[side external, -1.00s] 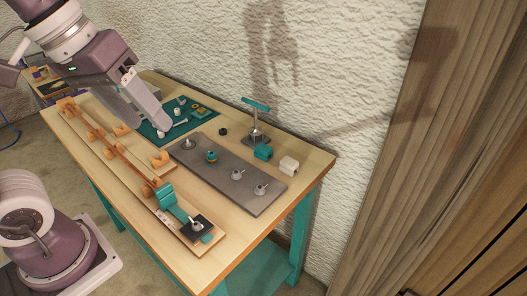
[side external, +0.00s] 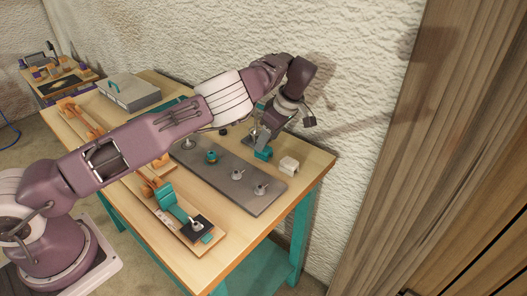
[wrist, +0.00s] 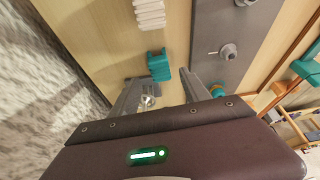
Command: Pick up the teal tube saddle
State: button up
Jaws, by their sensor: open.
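I cannot tell whether a finger touches the saddle.
A white ribbed block (side external: 289,165) sits close to the saddle. The grey plate (side external: 222,170) carries several metal posts. A metal stand (wrist: 149,100) is near the left finger. The textured wall (side external: 355,100) rises close behind. A grey case (side external: 130,92) stands at the far left.

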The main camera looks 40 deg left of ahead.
aim_at(267, 151)
jog(key=x, duration=0.4)
jog(key=shift+s+f, duration=0.1)
jog(key=shift+f, duration=0.3)
grip_shut()
jog(key=shift+r, duration=0.1)
